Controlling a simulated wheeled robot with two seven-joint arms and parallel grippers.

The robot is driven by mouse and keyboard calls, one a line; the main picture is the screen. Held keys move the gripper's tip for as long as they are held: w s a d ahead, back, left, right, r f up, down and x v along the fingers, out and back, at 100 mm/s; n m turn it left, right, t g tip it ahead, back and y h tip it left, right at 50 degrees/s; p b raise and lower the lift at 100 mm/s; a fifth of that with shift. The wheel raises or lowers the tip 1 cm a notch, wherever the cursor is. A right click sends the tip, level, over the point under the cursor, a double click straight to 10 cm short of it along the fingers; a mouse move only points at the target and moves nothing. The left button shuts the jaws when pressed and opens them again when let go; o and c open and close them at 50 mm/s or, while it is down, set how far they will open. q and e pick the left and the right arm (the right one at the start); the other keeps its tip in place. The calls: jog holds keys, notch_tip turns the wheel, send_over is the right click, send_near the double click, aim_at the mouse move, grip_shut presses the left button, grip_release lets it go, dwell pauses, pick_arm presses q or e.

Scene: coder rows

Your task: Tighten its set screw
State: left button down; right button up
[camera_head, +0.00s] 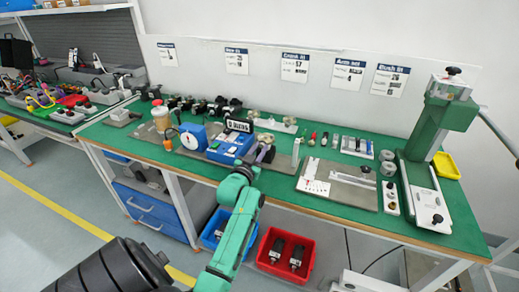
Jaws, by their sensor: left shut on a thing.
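My left gripper (258,163) reaches over the front edge of the green bench (283,184), just right of a blue instrument (232,146) with a display on top. It is shut on a small dark part (266,153) with a rounded, purplish-grey face. The part is too small and partly hidden to identify, and I cannot make out a set screw on it. My right gripper is not in view.
A blue box (193,136) stands left of the instrument. A grey plate (338,185) lies to the right, near a green press (437,130). Several dark parts stand along the back. Red (285,254) and blue (216,232) bins sit below the bench.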

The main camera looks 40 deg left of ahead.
pick_arm(q)
jog(key=shift+m, duration=0.3)
jog(key=c, duration=0.7)
grip_release()
jog(key=b+v, duration=0.1)
jog(key=v, duration=1.3)
jog(key=shift+s+d, duration=0.15)
jog(key=shift+s, duration=0.1)
